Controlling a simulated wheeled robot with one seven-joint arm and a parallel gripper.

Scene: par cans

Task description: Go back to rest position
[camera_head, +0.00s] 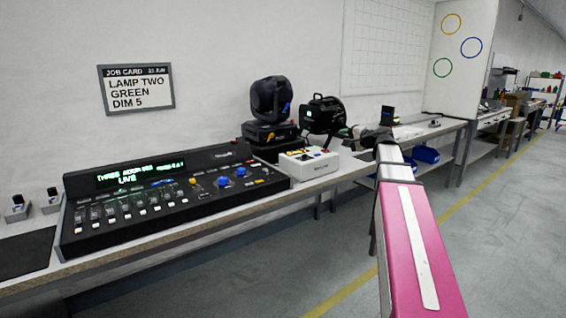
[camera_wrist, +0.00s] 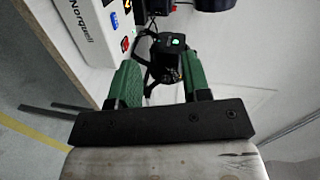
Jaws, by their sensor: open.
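My gripper (camera_head: 350,132) is at the end of my pink arm, above the bench and to the right of a white button box (camera_head: 308,168). In the wrist view my gripper (camera_wrist: 162,66) shows two green fingers set apart, open, with nothing clamped between them. A black device with a small green light (camera_wrist: 172,42) shows beyond the gap between the fingertips. The white button box (camera_wrist: 88,25) is at upper left in that view, beside the left finger. In the head view the fingertips are small and dark against the things behind them.
The bench (camera_head: 200,222) carries a lighting console (camera_head: 150,205), a moving-head lamp (camera_head: 270,100) and a black lamp (camera_head: 322,112) close to my gripper. A job card (camera_head: 137,88) hangs on the wall. The floor (camera_head: 500,235) to the right is clear.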

